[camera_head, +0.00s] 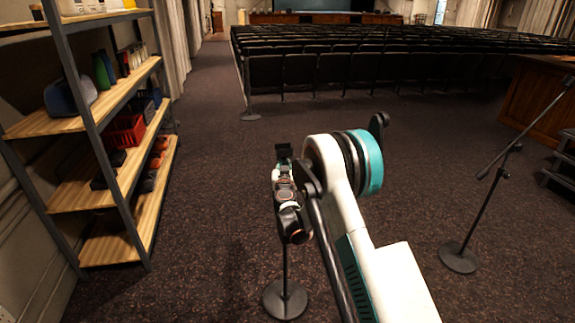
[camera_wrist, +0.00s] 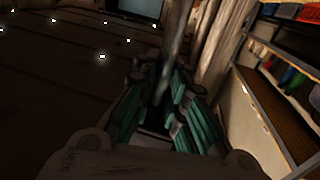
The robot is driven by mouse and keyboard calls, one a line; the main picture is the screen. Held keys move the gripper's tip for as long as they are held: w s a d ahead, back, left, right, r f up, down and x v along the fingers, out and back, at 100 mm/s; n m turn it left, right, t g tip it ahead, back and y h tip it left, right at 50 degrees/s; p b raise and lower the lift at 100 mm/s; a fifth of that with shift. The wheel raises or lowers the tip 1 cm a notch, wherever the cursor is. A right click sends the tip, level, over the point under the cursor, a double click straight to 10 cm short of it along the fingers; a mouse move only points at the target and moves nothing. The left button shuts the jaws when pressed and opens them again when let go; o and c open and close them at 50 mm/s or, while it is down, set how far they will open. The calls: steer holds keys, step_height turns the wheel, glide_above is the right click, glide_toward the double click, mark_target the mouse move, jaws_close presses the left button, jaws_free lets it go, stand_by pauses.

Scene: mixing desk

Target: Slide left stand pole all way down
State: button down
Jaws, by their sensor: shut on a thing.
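The near stand's pole (camera_head: 286,262) rises upright from a round dark base (camera_head: 285,300) on the floor, in the lower middle of the head view. My gripper (camera_head: 283,168) is at the upper part of this stand, and its wrist hides much of the pole. In the wrist view the grey pole (camera_wrist: 176,50) runs down between the teal fingers of my gripper (camera_wrist: 162,95), which are shut on it. The exact contact is dark and hard to see. The pole's top end is not clear in the head view.
A shelf unit (camera_head: 112,170) with wooden boards is at the left. Rows of dark seats (camera_head: 370,70) fill the back. Carpet between is clear.

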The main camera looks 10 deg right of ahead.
step_height(320, 180, down, 12)
steer(key=b, duration=0.3)
steer(key=shift+r+b, duration=0.1)
steer(key=shift+b, duration=0.2)
steer(key=c, duration=1.6)
jaws_free()
steer(key=shift+w+f, duration=0.15)
steer(key=shift+f, duration=0.05)
steer(key=shift+r, duration=0.15)
steer(key=s+a, duration=0.2)
steer(key=s, duration=1)
steer(key=shift+a, duration=0.2)
steer(key=shift+w, duration=0.1)
